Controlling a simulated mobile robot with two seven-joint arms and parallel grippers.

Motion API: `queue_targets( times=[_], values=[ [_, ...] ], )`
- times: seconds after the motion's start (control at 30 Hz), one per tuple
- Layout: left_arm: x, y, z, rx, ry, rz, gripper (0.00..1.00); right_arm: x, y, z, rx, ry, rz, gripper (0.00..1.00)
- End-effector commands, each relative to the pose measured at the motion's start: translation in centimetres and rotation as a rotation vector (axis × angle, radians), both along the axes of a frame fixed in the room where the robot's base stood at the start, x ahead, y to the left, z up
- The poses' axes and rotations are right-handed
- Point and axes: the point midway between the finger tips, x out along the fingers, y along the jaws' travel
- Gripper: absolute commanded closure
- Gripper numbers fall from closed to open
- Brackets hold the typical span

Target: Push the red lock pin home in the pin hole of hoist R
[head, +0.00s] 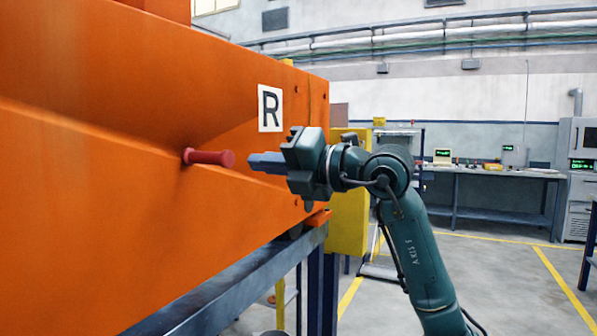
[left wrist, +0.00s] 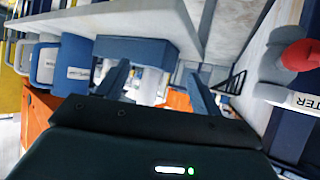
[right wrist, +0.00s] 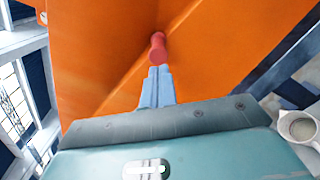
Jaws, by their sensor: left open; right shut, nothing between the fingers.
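The red lock pin (head: 212,158) sticks out sideways from the orange side of hoist R (head: 90,190), with its head and part of its shank showing. The hole itself is hidden by the pin. A white plate with a black R (head: 270,108) is on the hoist above and to the right. My right gripper (head: 251,162) is shut and empty, its fingertips pointing at the pin head. In the right wrist view the pin (right wrist: 158,47) is just beyond the closed fingertips (right wrist: 160,70); I cannot tell if they touch. My left gripper (left wrist: 158,78) is open and empty, away from the pin.
A blue steel frame (head: 230,285) runs under the hoist. A workbench (head: 490,178) and a grey cabinet (head: 580,180) are at the back right. The floor at the right is mostly clear.

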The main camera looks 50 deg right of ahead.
Motion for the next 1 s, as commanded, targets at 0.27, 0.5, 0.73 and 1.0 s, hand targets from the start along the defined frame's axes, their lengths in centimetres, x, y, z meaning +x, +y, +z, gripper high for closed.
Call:
queue_targets(
  times=[0.27, 0.5, 0.73, 1.0],
  values=[
    [0.2, -0.3, -1.7, -0.04, -0.016, 0.0, 0.34, -6.0, -1.7, -0.6, -0.003, -0.003, -0.003, 1.0],
    [0.3, -0.5, -2.3, -0.076, -0.019, 0.012, 0.34, -10.0, -2.9, -0.3, -0.001, -0.001, -0.002, 1.0],
    [0.5, -0.6, -2.0, -0.097, -0.022, 0.025, 0.34, -11.2, -3.2, -0.2, -0.001, 0.001, 0.0, 1.0],
    [0.1, -0.6, -2.4, -0.091, -0.01, 0.022, 0.34, -11.2, -3.2, -0.1, -0.001, 0.0, -0.001, 1.0]
  ],
)
